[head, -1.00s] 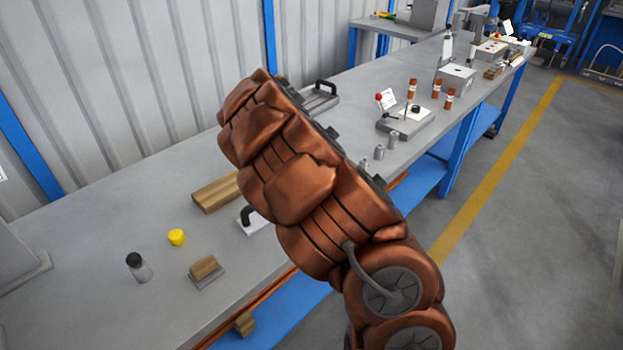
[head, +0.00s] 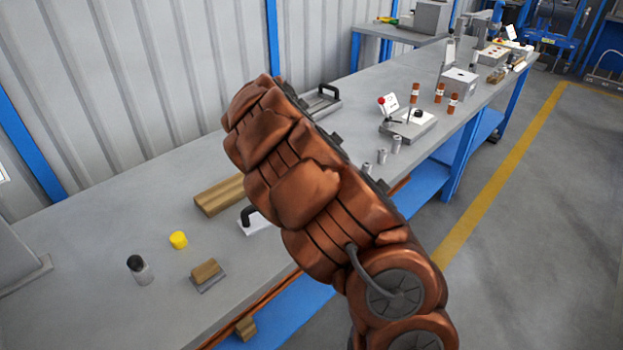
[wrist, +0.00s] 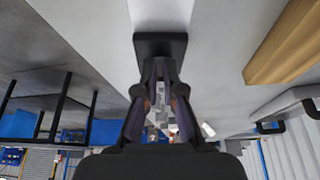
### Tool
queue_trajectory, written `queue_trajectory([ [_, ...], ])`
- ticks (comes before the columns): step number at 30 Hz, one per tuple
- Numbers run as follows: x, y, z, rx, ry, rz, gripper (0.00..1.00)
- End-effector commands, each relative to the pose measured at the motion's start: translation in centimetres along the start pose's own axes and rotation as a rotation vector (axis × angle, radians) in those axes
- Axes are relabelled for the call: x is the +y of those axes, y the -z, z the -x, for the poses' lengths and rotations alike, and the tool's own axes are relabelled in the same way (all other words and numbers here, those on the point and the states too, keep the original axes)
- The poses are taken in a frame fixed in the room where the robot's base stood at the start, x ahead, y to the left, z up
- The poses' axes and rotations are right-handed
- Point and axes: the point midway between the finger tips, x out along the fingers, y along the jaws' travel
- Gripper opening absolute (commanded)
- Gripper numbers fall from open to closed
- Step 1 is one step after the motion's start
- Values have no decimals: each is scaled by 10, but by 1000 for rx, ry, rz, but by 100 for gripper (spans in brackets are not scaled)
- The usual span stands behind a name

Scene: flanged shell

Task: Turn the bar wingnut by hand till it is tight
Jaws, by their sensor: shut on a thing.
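My gripper (wrist: 160,62) shows in the wrist view, its two dark fingers closing in toward a dark, flat block shape at their tips. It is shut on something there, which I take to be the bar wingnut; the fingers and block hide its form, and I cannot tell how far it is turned. A pale upright strip lies just beyond the block.
A wooden block (head: 219,195) and a white plate with a black handle (head: 256,222) lie near my arm. A yellow cap (head: 178,240), a dark-topped bottle (head: 138,269) and a small wood-topped block (head: 207,274) stand at left. A red-knobbed fixture (head: 408,125) stands farther along the bench.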

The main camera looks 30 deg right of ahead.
Motion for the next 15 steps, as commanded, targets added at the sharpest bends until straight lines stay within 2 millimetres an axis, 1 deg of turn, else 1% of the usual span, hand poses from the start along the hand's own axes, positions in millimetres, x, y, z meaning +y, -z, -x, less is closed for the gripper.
queue_trajectory([
  [11,0,0,1,1,2,0,0],
  [12,0,0,1,1,2,0,8],
  [15,0,0,1,1,1,0,18],
])
